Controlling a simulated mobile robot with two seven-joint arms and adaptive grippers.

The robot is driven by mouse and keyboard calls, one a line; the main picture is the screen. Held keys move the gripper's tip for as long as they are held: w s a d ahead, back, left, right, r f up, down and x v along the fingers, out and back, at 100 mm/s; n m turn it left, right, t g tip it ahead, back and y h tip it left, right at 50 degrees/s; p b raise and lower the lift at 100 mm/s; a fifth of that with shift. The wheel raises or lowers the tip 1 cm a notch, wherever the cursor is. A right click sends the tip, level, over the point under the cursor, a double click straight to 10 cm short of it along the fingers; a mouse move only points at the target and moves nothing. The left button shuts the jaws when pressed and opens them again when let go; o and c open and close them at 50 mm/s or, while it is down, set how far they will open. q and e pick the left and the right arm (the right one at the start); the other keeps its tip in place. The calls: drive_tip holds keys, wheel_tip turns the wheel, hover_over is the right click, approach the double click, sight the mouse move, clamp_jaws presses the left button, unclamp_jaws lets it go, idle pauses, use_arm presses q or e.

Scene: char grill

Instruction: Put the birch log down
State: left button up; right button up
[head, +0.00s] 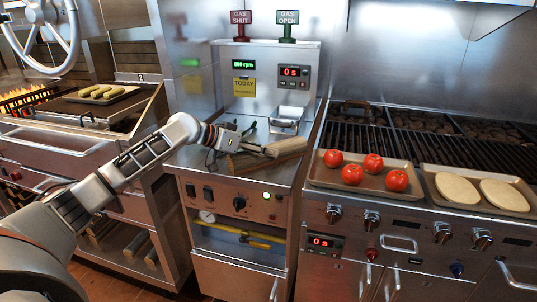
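My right gripper is not in view.
To the right, a tray (318,181) with several tomatoes and a tray (431,187) with two flat pale rounds sit before the dark grill grates (395,145). A small metal container (287,119) stands behind the log. On the left are a flaming grill (25,100) and handwheel (72,30).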

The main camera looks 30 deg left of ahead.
use_arm(q)
drive_tip(key=c, duration=0.8)
drive_tip(key=shift+r, duration=0.1)
drive_tip(key=shift+r, duration=0.65)
drive_tip(key=shift+r+p, duration=1.85)
drive_tip(key=shift+r, duration=7.5)
